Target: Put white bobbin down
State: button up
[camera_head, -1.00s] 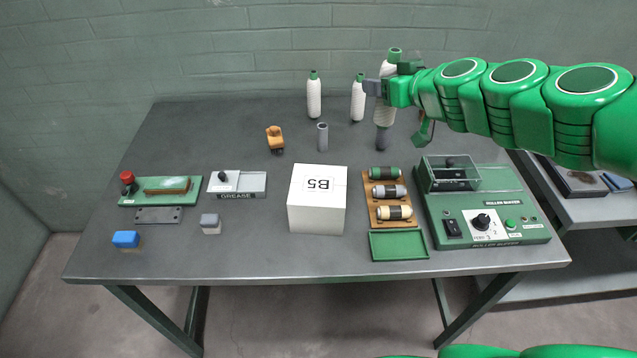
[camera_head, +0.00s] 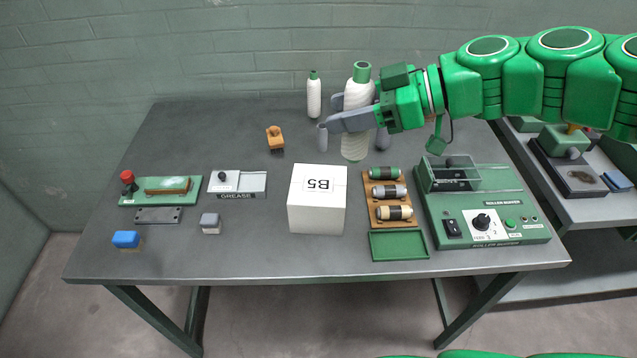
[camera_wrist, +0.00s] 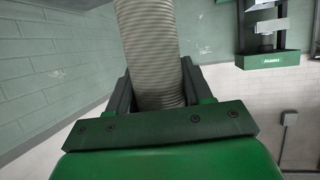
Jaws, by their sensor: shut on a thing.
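The white bobbin (camera_head: 356,104) with a green top is upright in my gripper (camera_head: 345,122), over the back right part of the table. The wrist view shows its ribbed white body (camera_wrist: 150,50) between the two fingers (camera_wrist: 157,82), which are shut on it. Its lower end looks clear of the table, though the exact gap cannot be told. Another white bobbin (camera_head: 314,96) with a green top stands at the back of the table, left of the held one. Grey pegs (camera_head: 382,138) and (camera_head: 322,138) stand on either side of the held bobbin in the picture.
A white box marked B5 (camera_head: 317,206) stands in front of the gripper. A wooden rack with rollers (camera_head: 386,221), a green tray (camera_head: 398,256) and the roller buffer machine (camera_head: 500,239) are at right. An orange piece (camera_head: 275,138) stands left. The table's back left (camera_head: 200,125) is bare.

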jog(key=s+a+r+n+g, duration=0.2)
jog(key=s+n+g, duration=0.1)
jog(key=s, duration=0.2)
jog(key=shift+w+a+f, duration=0.6)
jog(key=shift+w+f, duration=1.6)
jog(key=shift+f, duration=0.7)
jog(key=shift+w+a+f, duration=0.6)
jog(key=shift+w+f, duration=1.55)
jog(key=shift+f, duration=0.8)
jog(key=shift+w+a+f, duration=0.6)
jog(key=shift+w+f, duration=1.6)
jog(key=shift+f, duration=0.7)
jog(key=o, duration=1.1)
